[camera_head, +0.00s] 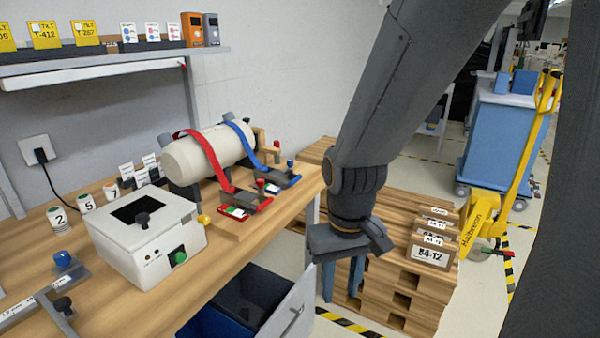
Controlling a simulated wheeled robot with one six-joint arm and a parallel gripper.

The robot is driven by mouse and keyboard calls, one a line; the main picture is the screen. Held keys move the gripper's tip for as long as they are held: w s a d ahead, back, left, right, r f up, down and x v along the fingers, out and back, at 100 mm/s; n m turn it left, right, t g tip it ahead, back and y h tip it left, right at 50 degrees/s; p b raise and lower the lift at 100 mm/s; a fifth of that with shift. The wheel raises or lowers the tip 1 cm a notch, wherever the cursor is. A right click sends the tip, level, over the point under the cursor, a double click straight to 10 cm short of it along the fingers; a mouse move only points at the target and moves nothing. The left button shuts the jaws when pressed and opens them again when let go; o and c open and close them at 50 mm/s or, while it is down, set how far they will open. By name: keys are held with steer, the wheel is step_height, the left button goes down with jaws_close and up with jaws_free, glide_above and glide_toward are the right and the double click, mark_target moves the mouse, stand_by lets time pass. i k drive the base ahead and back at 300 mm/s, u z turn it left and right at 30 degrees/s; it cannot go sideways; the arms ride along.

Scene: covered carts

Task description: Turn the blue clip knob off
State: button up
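A blue clip (285,182) lies on the wooden bench at the end of a blue strap (241,140). Its small blue knob (290,164) stands upright at the clip's right end. A red clip (246,209) with a red knob (261,184) is beside it, nearer the front, at the end of a red strap. Both straps cross a cream cylinder (190,160). The knob's on or off marking is too small to read. My gripper (342,282) points down beyond the bench's right edge, right of and below the blue knob. Its fingers are apart with nothing between them.
A white box (148,232) with black and green knobs stands on the bench. An open drawer (285,318) juts out below the bench edge. Stacked pallets (400,290) with labelled boxes stand behind my gripper. A blue covered cart (503,140) and yellow pallet jack (480,225) are at right.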

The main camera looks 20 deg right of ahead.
mark_target(290, 162)
steer(key=k, duration=0.5)
steer(key=z, duration=0.45)
steer(key=i, duration=1.15)
steer(key=z, duration=0.3)
